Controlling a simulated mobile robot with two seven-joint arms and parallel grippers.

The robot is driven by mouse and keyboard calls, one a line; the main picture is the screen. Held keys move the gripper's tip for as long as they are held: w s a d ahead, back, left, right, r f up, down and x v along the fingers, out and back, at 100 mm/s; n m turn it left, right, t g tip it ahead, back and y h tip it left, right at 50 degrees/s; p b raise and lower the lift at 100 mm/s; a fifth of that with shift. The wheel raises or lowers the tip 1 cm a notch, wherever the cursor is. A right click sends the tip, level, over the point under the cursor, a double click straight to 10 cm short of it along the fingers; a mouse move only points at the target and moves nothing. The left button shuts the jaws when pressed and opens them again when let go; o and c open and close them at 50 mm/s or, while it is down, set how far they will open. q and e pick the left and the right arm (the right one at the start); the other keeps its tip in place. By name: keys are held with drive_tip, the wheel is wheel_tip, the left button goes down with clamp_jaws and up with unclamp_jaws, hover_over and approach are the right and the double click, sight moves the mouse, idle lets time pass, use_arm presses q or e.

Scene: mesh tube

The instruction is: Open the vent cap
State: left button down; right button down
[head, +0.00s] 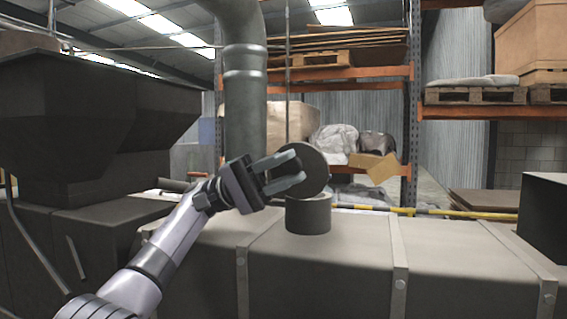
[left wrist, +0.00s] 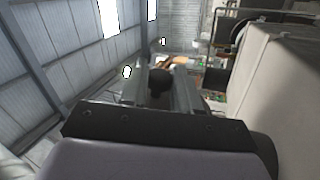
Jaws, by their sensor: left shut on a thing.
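The vent cap (head: 314,165) is a dark round disc in the head view. It stands tilted up on edge above the vent pipe (head: 308,216), a short dark cylinder with its top rim uncovered. My left gripper (head: 297,169) comes in from the left with its fingers at the cap's face. It is shut on the cap, though the fingers hide the exact contact. In the left wrist view a small dark rounded part (left wrist: 160,82) sits between the two fingers. My right gripper is not in view.
The pipe stands on a long grey duct (head: 330,260) with raised straps. A dark hopper (head: 95,120) is at the left and a vertical pipe (head: 245,110) rises behind my gripper. A pallet rack (head: 412,130) and a yellow rail (head: 470,214) are beyond.

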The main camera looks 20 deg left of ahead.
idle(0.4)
use_arm(q)
drive_tip(key=c, duration=0.9)
unclamp_jaws()
drive_tip(key=shift+o, duration=0.2)
